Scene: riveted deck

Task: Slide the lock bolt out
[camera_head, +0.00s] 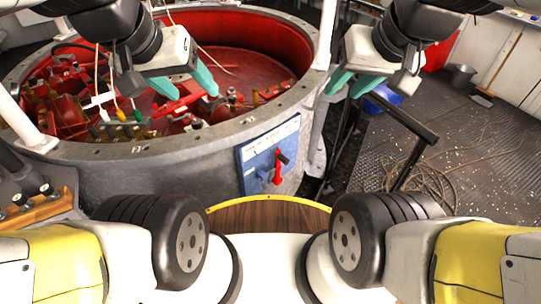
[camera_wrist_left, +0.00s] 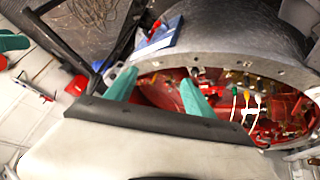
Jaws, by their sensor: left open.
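A blue panel (camera_head: 249,157) with white lettering is fixed to the outside of the grey round housing. A red part (camera_head: 278,168) with a dark knob (camera_head: 283,157) stands out from it, and I cannot tell for certain which piece is the lock bolt. The panel also shows edge-on in the left wrist view (camera_wrist_left: 172,32). My left gripper (camera_head: 188,88) is open and empty, above the housing's red interior, up and left of the panel. My right gripper (camera_head: 353,84) has its teal fingers apart and empty, to the right of the housing. Neither touches the panel.
The housing's thick grey rim (camera_head: 215,137) stands between the red interior and the panel. Cables and small fittings fill the interior's left side. A dark metal frame (camera_head: 410,127) and coiled cable (camera_head: 425,185) lie to the right. A wooden round top (camera_head: 268,217) is in front of me.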

